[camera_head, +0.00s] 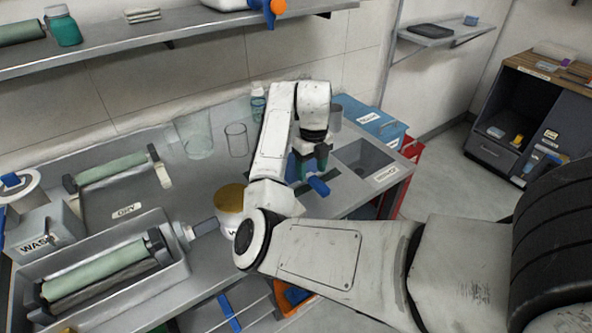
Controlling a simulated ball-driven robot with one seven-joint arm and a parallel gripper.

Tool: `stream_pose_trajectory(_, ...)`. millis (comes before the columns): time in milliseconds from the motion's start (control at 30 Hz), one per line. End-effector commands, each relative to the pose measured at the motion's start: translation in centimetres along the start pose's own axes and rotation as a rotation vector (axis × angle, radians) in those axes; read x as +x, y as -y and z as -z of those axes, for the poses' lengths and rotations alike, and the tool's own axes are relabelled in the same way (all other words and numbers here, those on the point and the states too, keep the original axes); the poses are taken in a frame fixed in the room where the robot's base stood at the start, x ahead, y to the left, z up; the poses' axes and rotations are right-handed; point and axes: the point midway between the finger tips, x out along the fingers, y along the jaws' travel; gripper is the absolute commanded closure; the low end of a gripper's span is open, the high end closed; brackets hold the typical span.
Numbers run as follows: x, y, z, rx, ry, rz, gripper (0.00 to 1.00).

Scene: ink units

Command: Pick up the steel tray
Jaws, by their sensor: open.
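I cannot tell for sure which thing is the steel tray. A long grey metal trough (181,271) at the lower left of the bench holds a green roller (95,270). A flat dark tray-like thing (432,31) lies on the wall shelf at the upper right. My gripper (312,170) is open and points down over the right part of the bench, near a grey basin. A blue piece (318,186) shows just below it; I cannot tell whether they touch. My arm hides part of the bench.
Two clear glass vessels (236,140) stand at the back of the bench, left of my arm. A white tub with a brown lid (229,198) stands beside my elbow. A second roller (112,168) lies at the left. A blue box (374,124) is at the right.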

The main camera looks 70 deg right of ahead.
Motion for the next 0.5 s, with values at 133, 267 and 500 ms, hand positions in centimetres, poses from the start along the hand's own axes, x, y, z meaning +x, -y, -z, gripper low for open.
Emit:
stream_pose_trajectory(133,1.4,0.4,0.1,0.0,-0.003,-0.001,0.4)
stream_pose_trajectory(267,3.4,0.8,-0.1,-0.002,-0.003,0.0,0.4)
stream_pose_trajectory(500,5.2,0.7,-0.1,-0.001,0.001,0.0,0.4)
